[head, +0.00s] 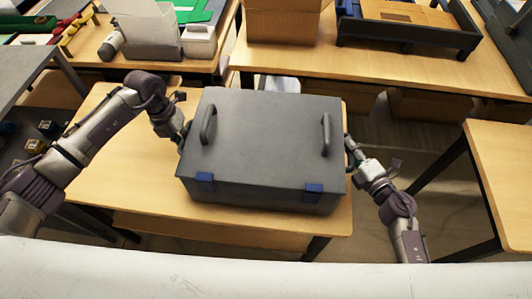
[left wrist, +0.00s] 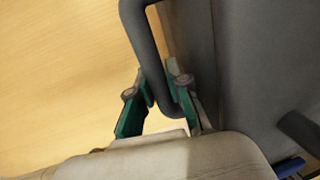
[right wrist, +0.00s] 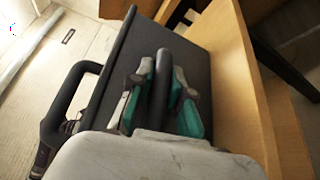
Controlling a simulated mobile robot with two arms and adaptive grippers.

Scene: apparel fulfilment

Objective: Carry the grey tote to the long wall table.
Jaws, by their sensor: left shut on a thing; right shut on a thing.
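The grey tote (head: 262,140) is a dark box with a closed lid, two handles on top and two blue latches on its near side. It is over a wooden table in the middle of the head view; I cannot tell whether it touches the top. My left gripper (head: 184,137) is at its left side, shut on a side handle (left wrist: 145,45), which runs between the fingers (left wrist: 163,98) in the left wrist view. My right gripper (head: 352,158) is at its right side, shut on the other side handle (right wrist: 161,75), between the fingers (right wrist: 158,95).
A long wooden table (head: 378,68) stands behind, with a cardboard box (head: 283,20) and a dark tray (head: 410,43) on it. Another table (head: 505,165) is at the right. A cluttered table is at the back left. Floor shows between the tables at right.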

